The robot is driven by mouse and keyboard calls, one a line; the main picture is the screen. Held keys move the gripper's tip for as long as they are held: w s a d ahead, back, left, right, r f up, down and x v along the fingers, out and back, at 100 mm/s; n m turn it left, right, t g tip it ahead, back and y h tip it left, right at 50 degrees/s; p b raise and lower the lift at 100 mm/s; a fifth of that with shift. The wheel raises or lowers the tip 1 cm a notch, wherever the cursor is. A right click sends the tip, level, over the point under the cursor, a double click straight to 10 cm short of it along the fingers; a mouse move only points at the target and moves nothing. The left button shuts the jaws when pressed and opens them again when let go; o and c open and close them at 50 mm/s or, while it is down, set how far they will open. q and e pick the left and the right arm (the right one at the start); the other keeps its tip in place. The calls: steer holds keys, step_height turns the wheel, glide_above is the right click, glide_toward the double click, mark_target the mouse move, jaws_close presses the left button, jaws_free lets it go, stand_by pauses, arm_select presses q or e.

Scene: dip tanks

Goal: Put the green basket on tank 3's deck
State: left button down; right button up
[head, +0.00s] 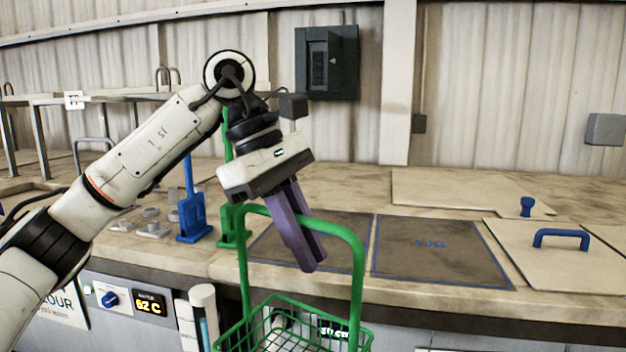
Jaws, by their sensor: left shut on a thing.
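The green basket (357,285) hangs at the lower middle in the head view, in front of the counter's front edge. It has a tall hoop handle and a wire body that the bottom of the frame cuts off. My left gripper (306,252) is shut on the handle's top bar, with its purple fingers pointing down. Two dark deck panels with blue outlines lie on the counter behind the basket: a left one (345,232), partly hidden by the gripper and handle, and a right one (432,252), bare. I cannot tell from the markings which is tank 3's deck. My right gripper is out of view.
A blue upright bracket (192,216) and a green one (227,234) stand left of the panels. A lid with a blue handle (560,236) lies on the right, with a blue knob (527,205) behind. A control panel reading 62 C (150,304) is on the counter front.

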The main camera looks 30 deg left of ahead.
arm_select(q)
steer(key=s+d+f+m+g+y, duration=0.1)
steer(key=s+f+m+g, duration=0.2)
steer(key=s+f+m, duration=0.2)
steer(key=s+d+f+m+g+y, duration=0.1)
steer(key=s+f+m, duration=0.4)
steer(key=f+m, duration=0.6)
step_height(320, 180, down, 8)
steer(key=shift+s+d+m+g, duration=0.25)
steer(key=shift+d+g, duration=0.2)
steer(key=shift+g, duration=0.65)
steer(key=shift+w+d, duration=0.1)
steer(key=shift+w, duration=0.05)
